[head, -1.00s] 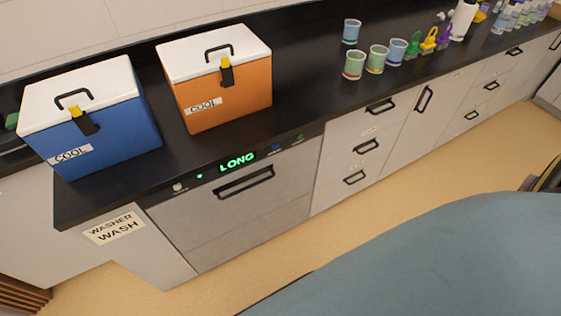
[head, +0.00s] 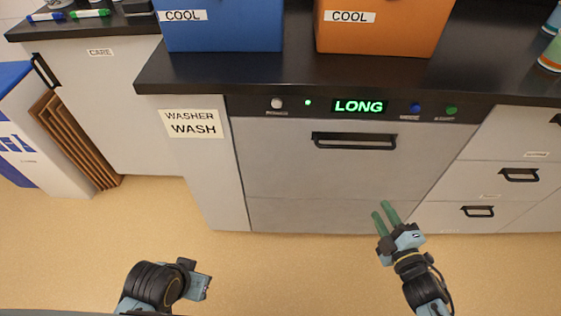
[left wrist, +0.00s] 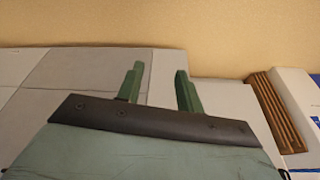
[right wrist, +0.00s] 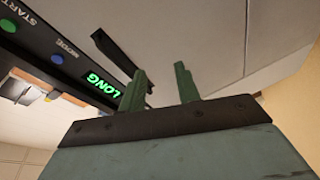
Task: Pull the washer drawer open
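The washer drawer (head: 300,175) is a grey front under a black panel with a green LONG display (head: 359,106). It looks closed. Its black bar handle (head: 354,141) runs along the upper part; in the right wrist view the handle (right wrist: 113,52) lies up and left of the fingertips. My right gripper (head: 385,212) has green fingers spread apart and empty, below and right of the handle, apart from it. It also shows in the right wrist view (right wrist: 160,82). My left gripper (left wrist: 158,80) is open and empty in the left wrist view; in the head view its fingers are not visible.
A sign reading WASHER WASH (head: 192,124) is on the panel left of the drawer. Blue (head: 222,28) and orange (head: 382,30) cool boxes stand on the black counter above. Drawers with black handles (head: 519,175) are at right. The floor in front (head: 290,262) is clear.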

